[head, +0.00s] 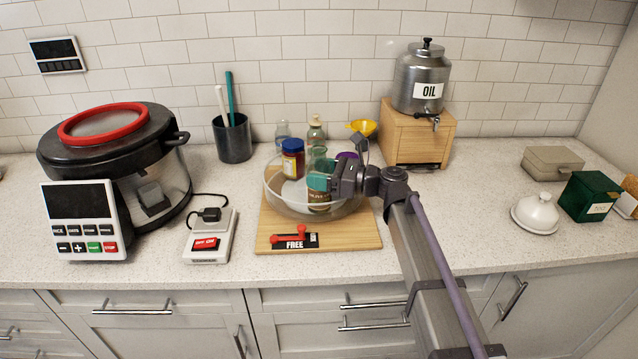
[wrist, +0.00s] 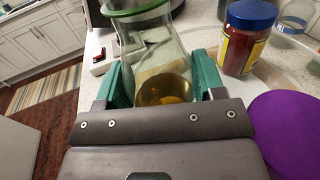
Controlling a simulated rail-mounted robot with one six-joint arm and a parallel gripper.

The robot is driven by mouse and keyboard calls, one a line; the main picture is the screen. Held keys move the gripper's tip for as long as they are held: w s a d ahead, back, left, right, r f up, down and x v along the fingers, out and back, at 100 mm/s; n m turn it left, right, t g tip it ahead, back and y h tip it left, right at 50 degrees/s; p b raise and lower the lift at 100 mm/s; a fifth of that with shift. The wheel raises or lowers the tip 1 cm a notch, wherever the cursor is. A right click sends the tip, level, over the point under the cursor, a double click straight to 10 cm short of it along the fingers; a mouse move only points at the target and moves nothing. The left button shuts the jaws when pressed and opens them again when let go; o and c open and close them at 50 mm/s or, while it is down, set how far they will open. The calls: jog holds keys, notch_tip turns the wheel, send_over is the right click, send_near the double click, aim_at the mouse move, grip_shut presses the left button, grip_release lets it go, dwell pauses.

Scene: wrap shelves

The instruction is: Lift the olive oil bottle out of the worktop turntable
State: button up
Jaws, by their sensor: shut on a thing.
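The olive oil bottle (head: 318,200) is clear glass with a green rim and a little yellow liquid at its bottom. In the head view it is upright within the round clear-walled turntable (head: 283,207), partly hidden by my gripper (head: 320,181). In the wrist view the green finger pads of my gripper (wrist: 165,85) are shut on both sides of the bottle (wrist: 155,60). I cannot tell whether the bottle's base touches the turntable floor.
A blue-lidded jar (head: 292,160), another bottle (head: 316,132) and a purple-topped item (wrist: 289,130) stand close by. The turntable sits on a wooden board with a red lever (head: 290,234) marked FREE. An oil dispenser (head: 421,80) stands behind right.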

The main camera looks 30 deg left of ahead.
jog(key=shift+r, duration=0.1)
notch_tip(320, 180, up, 10)
jog(key=p, duration=1)
